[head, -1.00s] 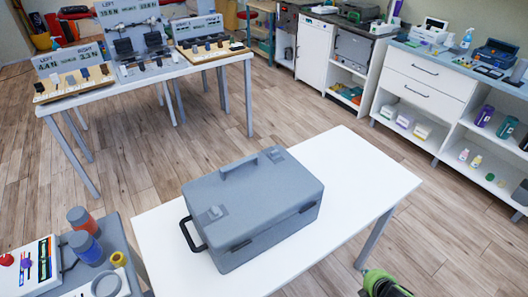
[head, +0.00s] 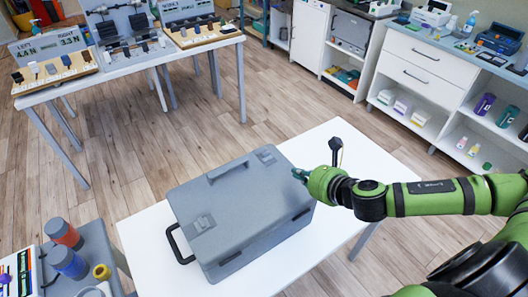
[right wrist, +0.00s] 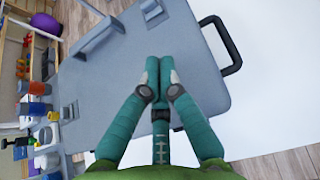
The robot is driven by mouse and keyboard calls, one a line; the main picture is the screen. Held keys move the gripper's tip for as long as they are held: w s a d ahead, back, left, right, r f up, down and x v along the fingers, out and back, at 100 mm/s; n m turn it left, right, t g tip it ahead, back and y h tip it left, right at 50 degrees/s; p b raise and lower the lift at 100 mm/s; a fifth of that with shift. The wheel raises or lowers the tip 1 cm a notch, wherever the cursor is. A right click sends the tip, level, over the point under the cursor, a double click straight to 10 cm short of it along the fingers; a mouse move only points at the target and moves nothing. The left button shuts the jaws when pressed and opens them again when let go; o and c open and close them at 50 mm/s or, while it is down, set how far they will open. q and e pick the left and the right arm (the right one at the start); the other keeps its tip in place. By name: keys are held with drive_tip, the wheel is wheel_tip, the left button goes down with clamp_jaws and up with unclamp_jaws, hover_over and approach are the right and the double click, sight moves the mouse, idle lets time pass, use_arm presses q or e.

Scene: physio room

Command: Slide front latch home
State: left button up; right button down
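A closed grey case (head: 215,190) lies on a white table (head: 150,235) in the head view. Two small latch pieces show on its near side, one at the left (head: 239,246) and one at the right (head: 301,214); I cannot tell how far either is slid. My right gripper (head: 299,175) is beside the right end of the lid, its fingers together and nothing seen between them. In the right wrist view the fingertips (right wrist: 159,66) show against the grey case (right wrist: 120,75); I cannot tell whether they touch. My left gripper is out of view.
The case has a grey lid handle (head: 228,170) and a black end handle (head: 178,246). A side stand with red and blue cylinders (head: 68,262) is at the lower left. Another table with boards (head: 60,88) stands behind.

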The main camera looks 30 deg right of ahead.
sight(267, 152)
drive_tip(key=shift+w+f, duration=0.1)
drive_tip(key=shift+w, duration=0.1)
drive_tip(key=p+x, duration=0.2)
drive_tip(key=x, duration=0.3)
drive_tip(key=shift+a, duration=0.15)
drive_tip(key=x, duration=0.3)
drive_tip(key=shift+w+p, duration=0.15)
drive_tip(key=shift+p, duration=0.15)
drive_tip(key=shift+w+a+p, duration=0.15)
drive_tip(key=shift+w+p, duration=0.45)
drive_tip(key=shift+w, duration=0.7)
drive_tip(key=shift+w+f, duration=0.1)
drive_tip(key=shift+w, duration=0.35)
drive_tip(key=shift+w+a, duration=0.1)
drive_tip(key=shift+w, duration=0.15)
drive_tip(key=shift+w+a+p, duration=0.15)
drive_tip(key=shift+w+p, duration=0.2)
drive_tip(key=shift+w, duration=1)
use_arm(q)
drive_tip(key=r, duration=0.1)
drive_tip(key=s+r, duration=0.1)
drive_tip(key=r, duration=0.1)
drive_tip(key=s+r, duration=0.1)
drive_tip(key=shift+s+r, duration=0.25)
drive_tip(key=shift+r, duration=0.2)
use_arm(e)
drive_tip(key=shift+s, duration=0.15)
